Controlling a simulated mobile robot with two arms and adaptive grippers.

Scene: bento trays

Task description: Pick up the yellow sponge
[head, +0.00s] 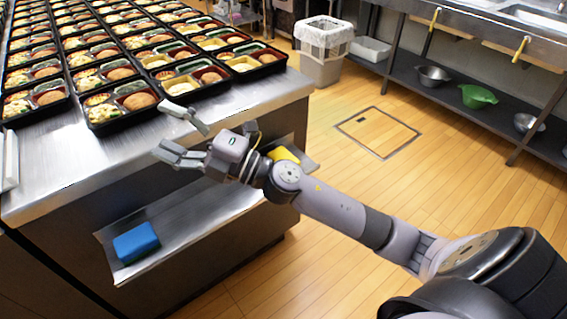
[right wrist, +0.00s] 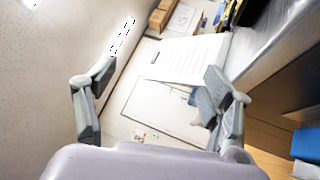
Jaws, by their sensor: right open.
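The yellow sponge (head: 285,155) lies on the metal side shelf (head: 196,222) of the counter in the head view. My right wrist partly covers it, so only its upper part shows. My right gripper (head: 172,131) is open and empty. In the picture it is to the left of the sponge, beside the counter's edge and near the bento trays. In the right wrist view its two fingers (right wrist: 160,98) are spread with nothing between them. The yellow sponge does not show in that view. My left gripper is not in view.
A blue sponge (head: 136,242) lies on the shelf's left end; a blue block (right wrist: 306,144) shows at the wrist view's right edge. Bento trays (head: 125,112) fill the steel counter (head: 90,172). A bin (head: 322,66) stands behind. The wooden floor at right is mostly clear.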

